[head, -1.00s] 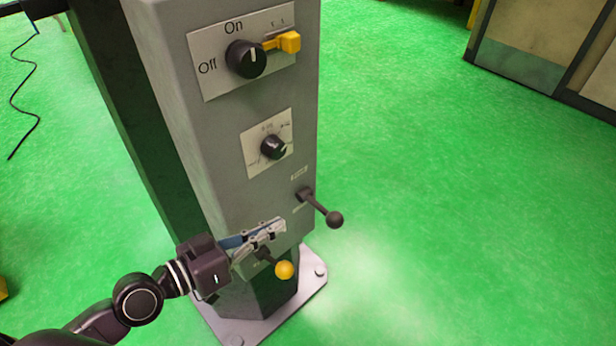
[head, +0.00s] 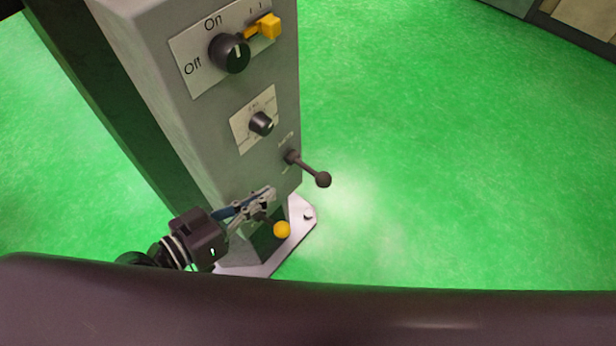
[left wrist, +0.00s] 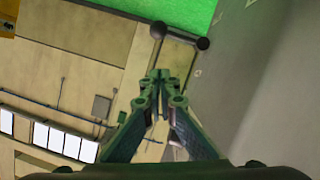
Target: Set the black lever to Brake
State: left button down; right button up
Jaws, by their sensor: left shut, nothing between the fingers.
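The black lever (head: 308,169) sticks out from the lower front of the grey machine column (head: 180,75), its round black knob pointing right and slightly down. My left gripper (head: 270,192) is shut and empty, below and left of the lever, apart from it and close to the column front. In the left wrist view the lever (left wrist: 180,37) shows beyond the shut fingertips (left wrist: 160,75), its knob at the left end of the rod. The small markings beside the lever are too small to read. My right gripper is not in view.
A yellow-knobbed lever (head: 282,230) sits just below my left fingers. Higher on the column are a small black dial (head: 261,123), an On/Off knob (head: 230,53) and a yellow switch (head: 268,26). The green floor right of the column is clear.

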aim_at(309, 170)
pick_arm(q)
jog(key=s+f+p+x, duration=0.1)
jog(key=f+p+x, duration=0.1)
jog(key=x, duration=1)
jog(key=shift+d+f+p, duration=0.35)
jog(key=shift+p, duration=0.15)
jog(key=shift+w, duration=0.1)
jog(key=shift+w+f, duration=0.1)
jog(key=shift+w, duration=0.05)
